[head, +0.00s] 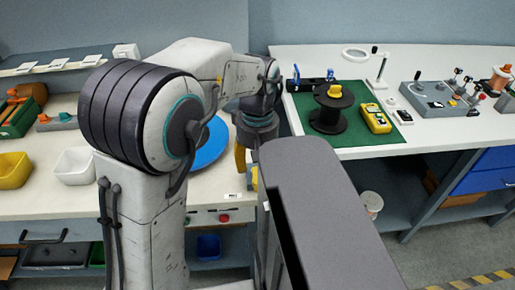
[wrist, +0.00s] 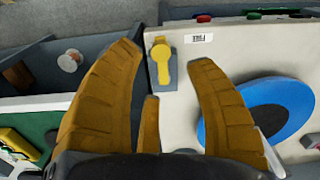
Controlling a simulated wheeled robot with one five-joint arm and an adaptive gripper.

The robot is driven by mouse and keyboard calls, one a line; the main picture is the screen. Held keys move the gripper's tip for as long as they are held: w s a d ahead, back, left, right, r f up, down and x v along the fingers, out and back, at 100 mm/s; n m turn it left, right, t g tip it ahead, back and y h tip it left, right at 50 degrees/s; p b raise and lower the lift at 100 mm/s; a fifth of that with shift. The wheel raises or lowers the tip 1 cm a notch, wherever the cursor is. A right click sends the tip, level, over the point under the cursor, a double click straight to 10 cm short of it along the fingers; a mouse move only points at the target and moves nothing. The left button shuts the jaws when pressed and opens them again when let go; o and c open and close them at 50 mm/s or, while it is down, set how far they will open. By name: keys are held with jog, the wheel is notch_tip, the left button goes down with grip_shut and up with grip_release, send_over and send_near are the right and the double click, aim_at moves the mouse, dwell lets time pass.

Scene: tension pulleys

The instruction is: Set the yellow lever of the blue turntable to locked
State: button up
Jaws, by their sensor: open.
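The blue turntable (head: 209,150) is a flat blue disc on the white bench, partly hidden by my arm in the head view. In the wrist view its blue rim (wrist: 290,95) shows at the right, around a darker centre. The yellow lever (wrist: 162,65) has a round head and a narrower shaft and sits on a small grey plate beside the turntable. A bit of yellow by my gripper in the head view (head: 254,179) appears to be this lever. My gripper (wrist: 166,58) is open and empty, its orange fingers either side of the lever in the picture. I cannot tell whether any finger touches it.
A white label (wrist: 199,38) lies near the lever. Red and green buttons line the bench's front edge. A yellow bin (head: 14,170) and a white bin (head: 75,167) stand at the left. A green mat (head: 345,145) with a black spool (head: 329,115) lies on the right bench.

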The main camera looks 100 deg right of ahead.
jog(key=shift+r, duration=2.55)
